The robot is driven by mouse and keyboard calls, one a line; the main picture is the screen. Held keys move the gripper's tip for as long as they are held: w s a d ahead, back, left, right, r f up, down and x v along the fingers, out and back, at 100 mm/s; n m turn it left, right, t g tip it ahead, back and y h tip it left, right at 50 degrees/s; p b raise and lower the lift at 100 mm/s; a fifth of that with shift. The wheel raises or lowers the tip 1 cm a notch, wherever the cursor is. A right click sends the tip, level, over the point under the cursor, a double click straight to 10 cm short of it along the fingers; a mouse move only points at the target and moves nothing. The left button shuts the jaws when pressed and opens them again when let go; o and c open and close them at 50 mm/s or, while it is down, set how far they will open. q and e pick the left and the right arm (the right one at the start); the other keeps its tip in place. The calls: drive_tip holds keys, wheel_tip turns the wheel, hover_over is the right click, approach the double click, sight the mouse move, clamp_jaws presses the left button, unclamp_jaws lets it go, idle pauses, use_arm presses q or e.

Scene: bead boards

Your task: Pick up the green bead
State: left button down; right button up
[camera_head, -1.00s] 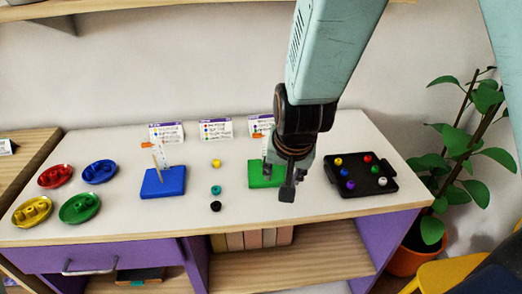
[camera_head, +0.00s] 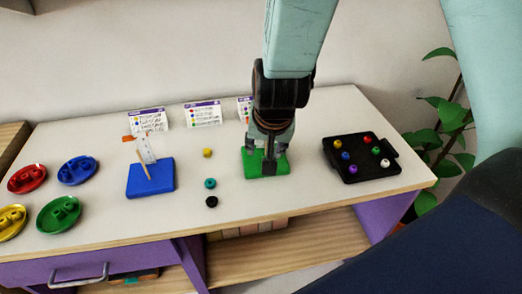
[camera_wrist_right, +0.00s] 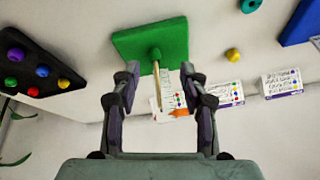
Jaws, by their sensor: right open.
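In the head view the green board (camera_head: 252,170) lies partly hidden under my right gripper (camera_head: 268,162). My right gripper is open and empty; in the right wrist view its two fingertips (camera_wrist_right: 160,70) are on either side of the peg, apart from it. Another green bead (camera_head: 376,151) sits in the black tray (camera_head: 366,178); it also shows at the left edge of the wrist view (camera_wrist_right: 10,83). My left gripper is out of view.
The tray holds several coloured beads. A yellow bead (camera_head: 207,152), a teal bead (camera_head: 210,184) and a black bead (camera_head: 211,202) stand between the green board and the blue board (camera_head: 150,190). Coloured dishes lie at the left. Label cards stand behind the boards.

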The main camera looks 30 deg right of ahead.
drive_tip(key=f, duration=0.1)
drive_tip(key=w+d+f, duration=0.1)
drive_tip(key=f, duration=0.1)
drive_tip(key=w+f, duration=0.1)
drive_tip(key=shift+d+f, duration=0.15)
drive_tip(key=shift+d, duration=0.25)
drive_tip(key=shift+w+a+f, duration=0.1)
drive_tip(key=shift+w+f, duration=0.1)
drive_tip(key=shift+f, duration=0.2)
drive_tip(key=shift+s+r, duration=0.15)
drive_tip(key=c, duration=0.8)
